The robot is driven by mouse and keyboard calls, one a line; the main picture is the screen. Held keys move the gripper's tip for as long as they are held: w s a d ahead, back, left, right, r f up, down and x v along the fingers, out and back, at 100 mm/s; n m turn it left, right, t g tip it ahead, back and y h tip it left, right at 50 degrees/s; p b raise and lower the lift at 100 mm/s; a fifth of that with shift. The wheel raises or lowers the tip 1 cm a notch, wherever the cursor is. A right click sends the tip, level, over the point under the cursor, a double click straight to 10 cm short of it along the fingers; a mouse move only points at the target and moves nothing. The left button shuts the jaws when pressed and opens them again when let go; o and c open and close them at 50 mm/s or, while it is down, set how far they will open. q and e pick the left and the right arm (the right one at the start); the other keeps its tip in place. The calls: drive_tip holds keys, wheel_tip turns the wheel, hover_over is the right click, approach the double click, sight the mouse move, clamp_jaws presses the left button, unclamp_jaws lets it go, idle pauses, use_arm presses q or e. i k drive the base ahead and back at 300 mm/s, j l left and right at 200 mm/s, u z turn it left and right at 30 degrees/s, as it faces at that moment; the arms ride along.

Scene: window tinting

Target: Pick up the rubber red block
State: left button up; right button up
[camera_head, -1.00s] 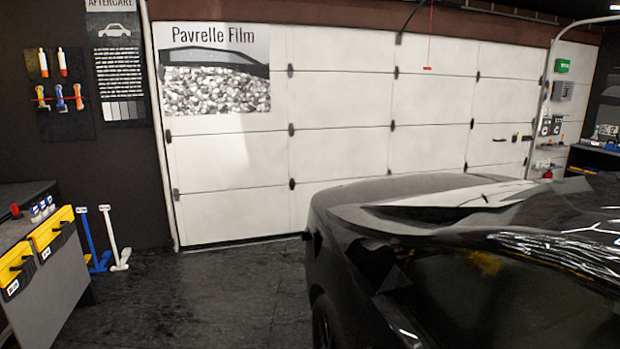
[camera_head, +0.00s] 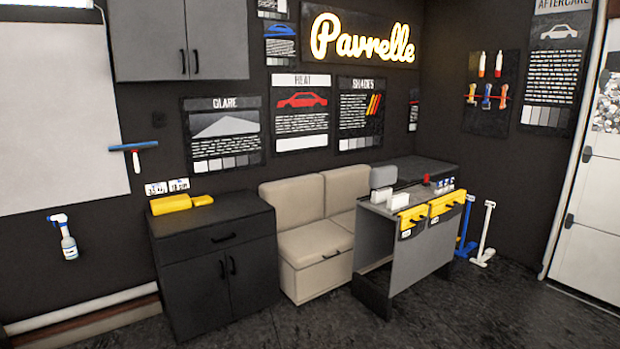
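A small red object (camera_head: 427,179) sits on top of the grey counter (camera_head: 398,262) right of the middle. It is too small to tell whether it is the rubber red block. Small white-and-blue items (camera_head: 445,185) stand beside it on the right. Neither of my grippers shows in this view.
A beige seat (camera_head: 315,245) stands left of the counter, then a black cabinet (camera_head: 215,275) with yellow blocks (camera_head: 172,204) on top. Yellow holders (camera_head: 447,205) hang on the counter's front. Blue and white stands (camera_head: 485,235) are right of it. The dark floor (camera_head: 490,315) in front is clear.

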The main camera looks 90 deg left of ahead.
sight(425, 183)
drive_tip(key=u, duration=2.15)
drive_tip(key=i+l+z, duration=0.2)
drive_tip(key=i, duration=0.65)
drive_tip(key=i+j+z, duration=0.2)
drive_tip(key=i, duration=0.65)
drive_tip(key=i+j+z, duration=0.2)
drive_tip(key=i, duration=0.7)
drive_tip(key=i+l, duration=0.1)
drive_tip(key=i, duration=0.55)
drive_tip(key=i+l+u, duration=0.1)
drive_tip(key=i, duration=0.5)
drive_tip(key=i+l, duration=0.2)
drive_tip(key=i, duration=0.45)
drive_tip(key=i+j+u, duration=0.15)
drive_tip(key=i+u, duration=0.25)
drive_tip(key=i+j+u, duration=0.1)
drive_tip(key=u, duration=0.3)
drive_tip(key=i+l+u, duration=0.1)
drive_tip(key=i+u, duration=0.3)
drive_tip(key=i+l+u, duration=0.1)
drive_tip(key=i+u, duration=0.15)
drive_tip(key=u, duration=0.15)
drive_tip(key=i+l+u, duration=0.25)
drive_tip(key=u, duration=0.15)
drive_tip(key=i+l+u, duration=0.3)
drive_tip(key=i+j, duration=0.05)
drive_tip(key=i, duration=0.05)
